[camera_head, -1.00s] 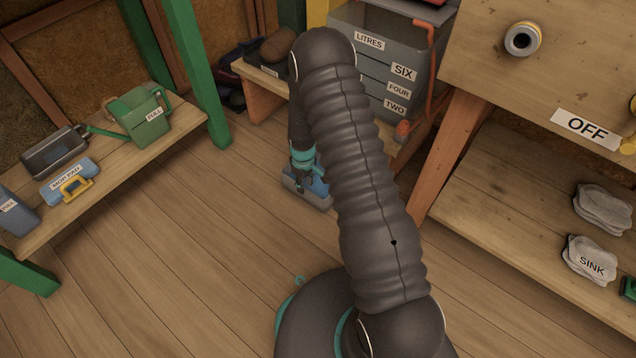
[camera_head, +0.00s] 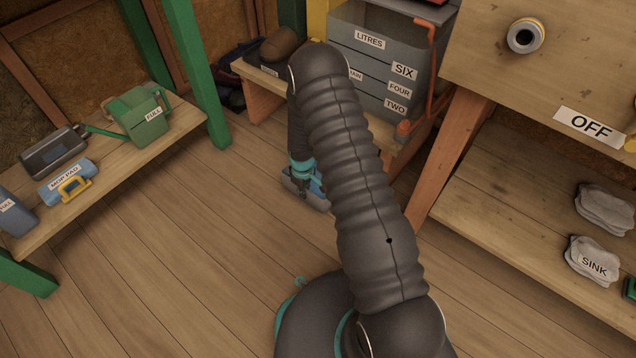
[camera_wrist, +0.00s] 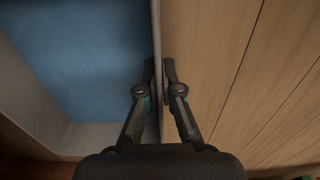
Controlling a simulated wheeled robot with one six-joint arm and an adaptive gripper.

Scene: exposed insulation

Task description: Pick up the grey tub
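The grey tub (camera_head: 317,203) is low by the floor beyond my arm in the head view, mostly hidden behind the arm. Its inside looks blue. In the wrist view, the tub (camera_wrist: 95,138) fills the left side, with pale grey walls around a flat blue area. My gripper (camera_wrist: 158,72) straddles the tub's right wall, one finger inside and one outside. The fingertips are close together and look shut on the wall. In the head view my gripper (camera_head: 302,180) points down at the tub.
A bench (camera_head: 190,118) at left holds a green can (camera_head: 137,118), a dark box (camera_head: 54,150) and a blue mop pad pack (camera_head: 66,182). A large tank marked in litres (camera_head: 372,65) stands behind. A wooden unit (camera_head: 520,215) is at right. The floor (camera_head: 190,265) at front left is clear.

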